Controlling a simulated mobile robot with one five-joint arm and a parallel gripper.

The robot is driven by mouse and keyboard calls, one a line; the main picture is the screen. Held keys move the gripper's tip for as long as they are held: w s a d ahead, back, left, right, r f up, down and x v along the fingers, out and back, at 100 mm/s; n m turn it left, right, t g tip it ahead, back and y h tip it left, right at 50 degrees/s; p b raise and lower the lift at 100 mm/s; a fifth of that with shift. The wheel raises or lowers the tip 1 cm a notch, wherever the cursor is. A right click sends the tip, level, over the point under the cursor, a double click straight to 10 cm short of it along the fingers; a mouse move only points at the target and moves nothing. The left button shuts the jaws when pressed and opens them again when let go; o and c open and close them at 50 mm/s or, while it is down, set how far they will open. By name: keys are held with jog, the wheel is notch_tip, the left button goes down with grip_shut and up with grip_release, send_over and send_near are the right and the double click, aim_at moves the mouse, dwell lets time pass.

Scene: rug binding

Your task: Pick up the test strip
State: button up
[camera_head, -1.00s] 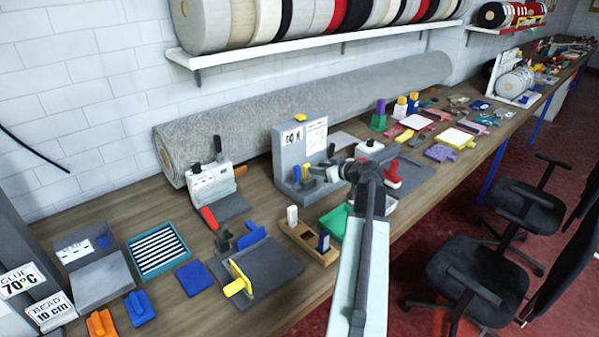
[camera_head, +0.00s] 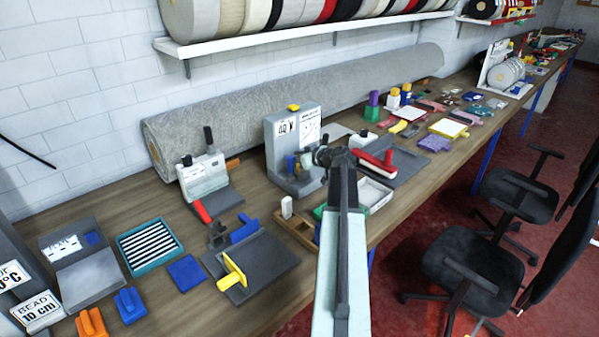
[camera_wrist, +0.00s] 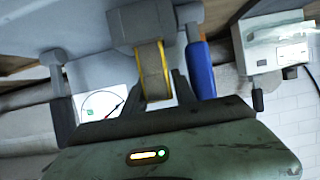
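In the wrist view, a grey-brown strip with yellow edges (camera_wrist: 153,72), which looks like the test strip, hangs below a grey block. My gripper (camera_wrist: 158,82) has its two dark fingers apart, one on each side of the strip's lower part; I see no clear grip on it. In the head view, my gripper is largely hidden by my arm, close in front of a grey test stand (camera_head: 278,135) with a label and a chart. The strip cannot be made out for sure in the head view.
A blue handle (camera_wrist: 201,72) stands just right of the fingers in the wrist view. A white box machine (camera_head: 203,176) is left of the stand. A wooden holder (camera_head: 297,232) and a dark board with a yellow-handled tool (camera_head: 232,270) lie in front.

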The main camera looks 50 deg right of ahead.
grip_shut()
jog(key=shift+r, duration=0.1)
